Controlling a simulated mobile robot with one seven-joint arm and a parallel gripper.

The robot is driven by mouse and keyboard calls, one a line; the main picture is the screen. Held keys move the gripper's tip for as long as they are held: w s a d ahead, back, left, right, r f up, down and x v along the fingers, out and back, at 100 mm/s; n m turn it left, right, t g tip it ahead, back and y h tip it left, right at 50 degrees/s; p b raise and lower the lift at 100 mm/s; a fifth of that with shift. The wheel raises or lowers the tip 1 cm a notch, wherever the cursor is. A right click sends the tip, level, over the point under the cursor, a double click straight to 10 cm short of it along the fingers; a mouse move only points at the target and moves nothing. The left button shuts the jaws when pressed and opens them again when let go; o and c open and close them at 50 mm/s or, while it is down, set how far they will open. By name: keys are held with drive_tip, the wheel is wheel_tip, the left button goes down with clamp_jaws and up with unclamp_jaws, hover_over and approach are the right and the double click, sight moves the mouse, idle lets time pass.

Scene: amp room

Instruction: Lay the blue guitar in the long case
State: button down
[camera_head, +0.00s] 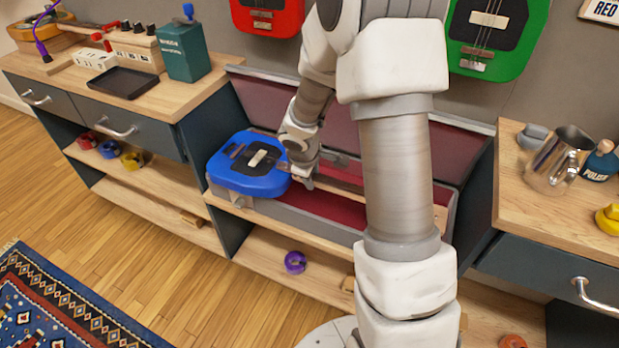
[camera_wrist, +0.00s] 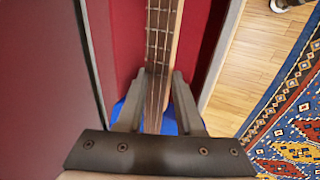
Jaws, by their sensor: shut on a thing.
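The blue guitar (camera_head: 248,166) shows at the left end of the long case (camera_head: 313,202), its body flat side up and its neck running right along the case. The case is open with a dark red lining, and its lid stands up against the wall. My gripper (camera_head: 301,180) is shut on the guitar's neck near the body. In the wrist view my gripper (camera_wrist: 157,90) has a finger on each side of the neck (camera_wrist: 160,45), above the red lining. The blue body is mostly hidden behind the gripper there. I cannot tell whether the guitar touches the case floor.
Wooden counters flank the case; the left one holds a teal box (camera_head: 183,52) and black tray (camera_head: 124,82), the right one a metal jug (camera_head: 558,160). Red (camera_head: 268,14) and green (camera_head: 497,35) guitars hang above. A purple ring (camera_head: 295,262) lies on the shelf below.

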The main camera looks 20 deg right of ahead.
drive_tip(key=w+d+p, duration=0.2)
drive_tip(key=w+d, duration=0.2)
drive_tip(key=shift+w+d+f+p, duration=0.2)
drive_tip(key=shift+w+d+p, duration=0.05)
drive_tip(key=shift+p, duration=0.05)
idle(0.5)
drive_tip(key=shift+f+b, duration=3.9)
drive_tip(key=shift+f, duration=0.4)
idle(1.1)
idle(0.3)
drive_tip(key=shift+c, duration=2.3)
unclamp_jaws()
drive_tip(key=shift+s+f, duration=0.2)
drive_tip(key=p+v, duration=0.7)
drive_tip(key=v, duration=1)
drive_tip(key=shift+r, duration=0.3)
